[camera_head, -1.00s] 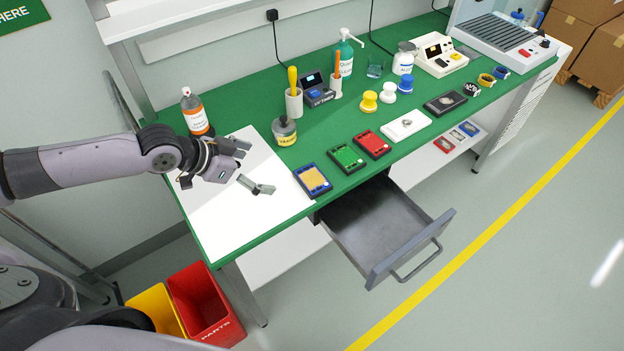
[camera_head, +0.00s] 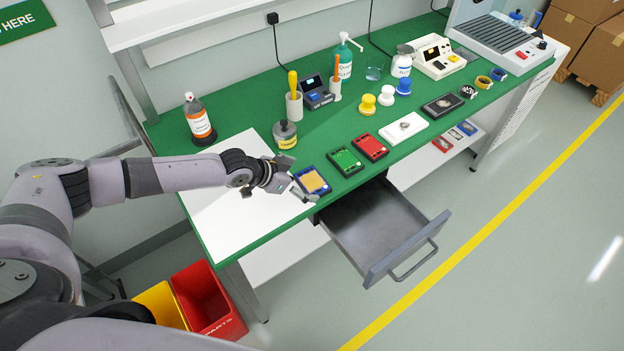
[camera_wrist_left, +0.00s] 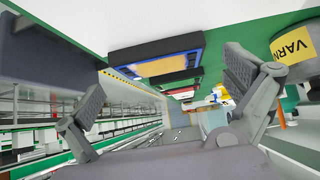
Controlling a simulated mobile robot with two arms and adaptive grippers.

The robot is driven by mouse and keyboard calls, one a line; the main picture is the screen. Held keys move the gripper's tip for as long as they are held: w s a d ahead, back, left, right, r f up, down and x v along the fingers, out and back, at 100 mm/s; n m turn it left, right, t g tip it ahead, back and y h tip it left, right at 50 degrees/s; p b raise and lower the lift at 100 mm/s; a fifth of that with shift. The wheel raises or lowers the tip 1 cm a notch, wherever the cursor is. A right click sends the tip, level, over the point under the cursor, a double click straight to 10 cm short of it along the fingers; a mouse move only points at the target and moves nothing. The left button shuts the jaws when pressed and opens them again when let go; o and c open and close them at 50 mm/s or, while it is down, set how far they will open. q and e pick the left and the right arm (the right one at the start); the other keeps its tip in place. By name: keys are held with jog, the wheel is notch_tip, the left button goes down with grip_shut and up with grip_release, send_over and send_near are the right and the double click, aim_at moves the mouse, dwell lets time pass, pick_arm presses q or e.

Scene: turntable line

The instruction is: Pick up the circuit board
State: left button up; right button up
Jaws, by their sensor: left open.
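A blue-framed flat piece with a yellow-orange face (camera_head: 312,180) lies near the front edge of the green bench. A green one (camera_head: 345,161) and a red one (camera_head: 370,147) lie to its right, each with small parts on its face. I cannot tell which of these is the circuit board. My left gripper (camera_head: 296,182) is open and empty, just left of the blue-framed piece and partly over its edge. In the left wrist view, the blue-framed piece (camera_wrist_left: 158,62) shows between and beyond the spread fingers, apart from them. My right gripper is not in view.
An open grey drawer (camera_head: 375,230) juts out below the bench front. A varnish jar (camera_head: 285,134) stands behind the blue-framed piece, and an orange-labelled bottle (camera_head: 200,125) stands at the back left. A white mat (camera_head: 225,215) is bare at the left. Red and yellow bins (camera_head: 207,300) stand below.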

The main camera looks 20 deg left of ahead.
aim_at(312, 183)
pick_arm(q)
jog(key=shift+x, duration=1.15)
jog(key=shift+c, duration=0.4)
jog(key=c, duration=1.1)
